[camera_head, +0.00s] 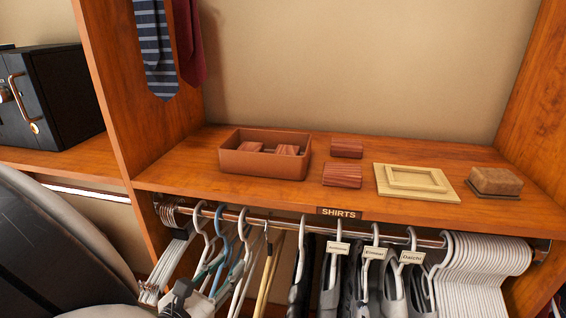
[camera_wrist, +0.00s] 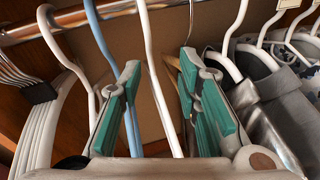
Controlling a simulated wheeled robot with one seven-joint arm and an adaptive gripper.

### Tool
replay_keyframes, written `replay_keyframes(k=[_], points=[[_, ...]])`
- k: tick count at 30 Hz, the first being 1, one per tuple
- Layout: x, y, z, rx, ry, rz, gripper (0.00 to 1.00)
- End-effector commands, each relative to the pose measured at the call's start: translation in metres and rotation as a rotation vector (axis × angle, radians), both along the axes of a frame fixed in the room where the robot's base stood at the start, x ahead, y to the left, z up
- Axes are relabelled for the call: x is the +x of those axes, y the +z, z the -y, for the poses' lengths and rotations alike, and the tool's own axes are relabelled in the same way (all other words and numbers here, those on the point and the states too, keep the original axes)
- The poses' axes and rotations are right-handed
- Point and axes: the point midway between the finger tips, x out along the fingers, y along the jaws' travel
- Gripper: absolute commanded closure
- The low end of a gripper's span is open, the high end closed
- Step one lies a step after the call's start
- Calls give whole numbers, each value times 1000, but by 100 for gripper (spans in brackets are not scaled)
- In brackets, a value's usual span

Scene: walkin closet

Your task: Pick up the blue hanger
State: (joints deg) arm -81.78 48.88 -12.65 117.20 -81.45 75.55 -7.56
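The blue hanger (camera_head: 219,222) hangs on the clothes rail among white hangers, left of the middle in the head view. In the wrist view the blue hanger (camera_wrist: 98,34) comes down from the top left and passes behind my left finger. Part of it shows again just inside that finger. My gripper (camera_wrist: 165,100) is open, with teal pads on both fingers. A white hanger (camera_wrist: 151,75) runs down between the fingers. In the head view my gripper (camera_head: 223,267) is among the hangers below the rail, partly hidden by them. I cannot tell whether it touches the blue hanger.
The metal rail (camera_head: 280,221) runs under a wooden shelf (camera_head: 220,184) marked SHIRTS. Shirts on labelled hangers (camera_head: 374,253) hang right of my gripper. Bunched white hangers (camera_head: 487,262) fill the right end. A brown tray (camera_head: 243,163) and small boxes are on the shelf.

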Motion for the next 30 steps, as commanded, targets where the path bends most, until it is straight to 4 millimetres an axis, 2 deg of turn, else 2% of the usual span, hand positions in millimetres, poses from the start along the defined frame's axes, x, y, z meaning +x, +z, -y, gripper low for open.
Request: replay_keyframes(k=[1,3,8,11,21,30], points=[[-7,-15,-18,-55,72,21,69],[-15,-25,-36,-107,144,44,69],[-25,-37,-57,-164,230,76,69],[-18,-38,-58,-171,239,80,69],[42,-38,-49,-169,235,77,69],[62,-39,-46,-169,236,76,69]])
